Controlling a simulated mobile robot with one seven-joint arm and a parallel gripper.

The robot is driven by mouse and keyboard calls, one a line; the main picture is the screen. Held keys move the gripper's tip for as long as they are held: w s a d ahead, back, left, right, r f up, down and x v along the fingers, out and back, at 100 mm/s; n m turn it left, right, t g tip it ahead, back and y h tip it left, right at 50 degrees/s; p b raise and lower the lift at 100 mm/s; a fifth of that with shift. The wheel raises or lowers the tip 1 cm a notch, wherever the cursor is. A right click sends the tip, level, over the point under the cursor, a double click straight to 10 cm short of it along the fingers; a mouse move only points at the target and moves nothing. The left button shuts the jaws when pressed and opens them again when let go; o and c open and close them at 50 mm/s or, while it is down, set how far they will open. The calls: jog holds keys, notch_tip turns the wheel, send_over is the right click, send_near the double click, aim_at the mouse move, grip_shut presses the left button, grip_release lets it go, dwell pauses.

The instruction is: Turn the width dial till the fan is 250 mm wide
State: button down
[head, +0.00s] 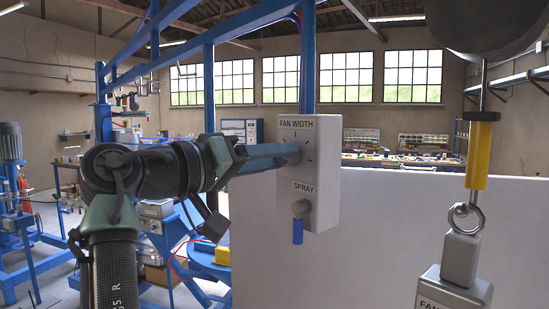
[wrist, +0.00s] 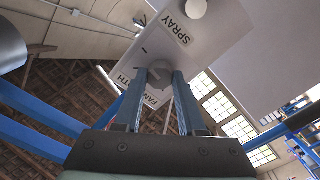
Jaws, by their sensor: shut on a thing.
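A light grey control box (head: 323,190) carries the labels FAN WIDTH at the top and SPRAY lower down. My gripper (head: 293,152) reaches in from the left at the front of the box, below the FAN WIDTH label, and hides most of the width dial. In the wrist view the box (wrist: 210,40) is tilted, and the grey width dial (wrist: 160,70) sits between the two fingertips of my gripper (wrist: 159,80), which is shut on it. A few dark tick marks show around the dial. No fan width reading is legible.
Below the dial is the spray knob (head: 300,208) with a blue lever. A large white panel (head: 380,240) stands behind the box. At right a yellow-sleeved rod (head: 479,155) holds a grey block (head: 453,290), its FAN label cut off. Blue frame posts (head: 209,90) stand close by.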

jog(key=c, duration=0.5)
grip_release()
jog(key=b+v, duration=0.4)
jog(key=v, duration=0.9)
jog(key=shift+b, duration=0.35)
jog(key=shift+d, duration=0.1)
jog(key=w+d+f+n+t+y, duration=0.2)
jog(key=w+d+f+t+y, duration=0.1)
jog(key=d+t+y, duration=0.3)
jog(key=s+d+r+t+y, duration=0.2)
jog(key=s+t+y, duration=0.1)
jog(key=s, duration=0.5)
jog(key=s+d+r+t+y, duration=0.2)
jog(key=s+t, duration=0.4)
jog(key=s, duration=0.3)
jog(key=shift+s+d+r+y, duration=0.3)
jog(key=shift+r+y, duration=0.35)
jog(key=shift+y, duration=0.55)
